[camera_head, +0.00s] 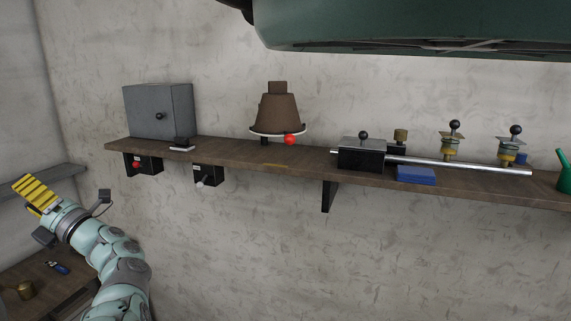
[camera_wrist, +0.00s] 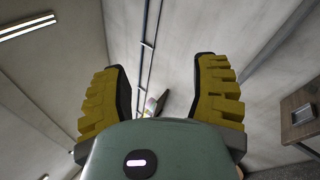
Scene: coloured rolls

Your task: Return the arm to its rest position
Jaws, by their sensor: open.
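My gripper (camera_head: 34,192) is at the far left in the head view, with yellow ridged fingers raised above my pale green arm, which reaches up from the bottom edge. In the wrist view my gripper (camera_wrist: 160,72) shows two yellow fingers spread wide apart. The gap between them looks empty, with only wall and pipes behind.
A wooden wall shelf (camera_head: 230,161) carries a grey box (camera_head: 158,110), a brown cone-shaped thing (camera_head: 278,112) and several knobbed fittings. A lower bench (camera_head: 50,286) at left holds small items, below my gripper.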

